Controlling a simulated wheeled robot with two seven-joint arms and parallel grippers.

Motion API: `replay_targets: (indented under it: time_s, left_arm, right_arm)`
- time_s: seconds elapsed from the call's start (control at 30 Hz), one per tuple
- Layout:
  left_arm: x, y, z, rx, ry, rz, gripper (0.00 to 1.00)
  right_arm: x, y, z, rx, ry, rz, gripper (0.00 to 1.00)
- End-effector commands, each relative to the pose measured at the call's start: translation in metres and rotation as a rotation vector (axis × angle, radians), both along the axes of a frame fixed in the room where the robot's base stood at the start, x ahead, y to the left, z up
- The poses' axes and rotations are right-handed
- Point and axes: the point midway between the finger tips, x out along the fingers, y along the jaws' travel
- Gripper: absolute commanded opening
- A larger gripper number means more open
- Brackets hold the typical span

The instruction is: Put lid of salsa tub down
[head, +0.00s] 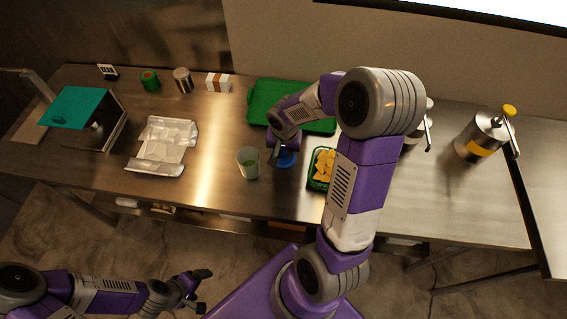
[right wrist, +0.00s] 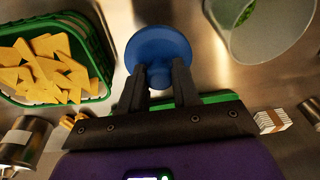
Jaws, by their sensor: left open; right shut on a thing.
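The blue round lid (head: 287,159) is just right of the salsa tub in the head view, partly covered by my right gripper (head: 279,152). In the right wrist view the fingers (right wrist: 160,85) are shut on the knob of the lid (right wrist: 158,45). The lid is level over the steel counter; I cannot tell whether it touches it. The salsa tub (head: 249,164), a clear cup with green salsa inside, stands open and upright; it also shows in the right wrist view (right wrist: 270,42). My left gripper (head: 203,290) is open and empty, low in front of the counter.
A green basket of yellow chips (head: 323,170) stands right of the lid. A green tray (head: 262,100) lies behind, partly hidden by my right arm. A foil sheet (head: 160,148) lies to the left. Bare steel counter (head: 213,140) lies between foil and tub.

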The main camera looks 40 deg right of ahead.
Motion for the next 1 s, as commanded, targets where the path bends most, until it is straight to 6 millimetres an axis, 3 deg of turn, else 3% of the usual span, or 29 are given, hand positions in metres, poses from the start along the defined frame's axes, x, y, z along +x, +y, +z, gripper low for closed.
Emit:
replay_targets:
  time_s: [0.03, 0.27, 0.47, 1.0]
  left_arm:
    - [0.0, 0.0, -0.002, 0.0, 0.0, 0.0, 0.83]
    - [0.0, 0.0, -0.005, 0.0, 0.0, 0.0, 0.83]
    - [0.0, 0.0, -0.012, 0.0, 0.0, 0.0, 0.83]
    - [0.0, 0.0, -0.021, 0.0, 0.0, 0.0, 0.83]
  right_arm:
    - [-0.001, 0.0, -0.01, 0.002, 0.004, 0.002, 0.0]
    - [0.0, 0.0, -0.028, 0.0, 0.001, -0.001, 0.0]
    - [-0.001, 0.0, -0.057, 0.0, 0.003, -0.001, 0.0]
    - [0.0, 0.0, -0.065, -0.001, -0.001, -0.002, 0.0]
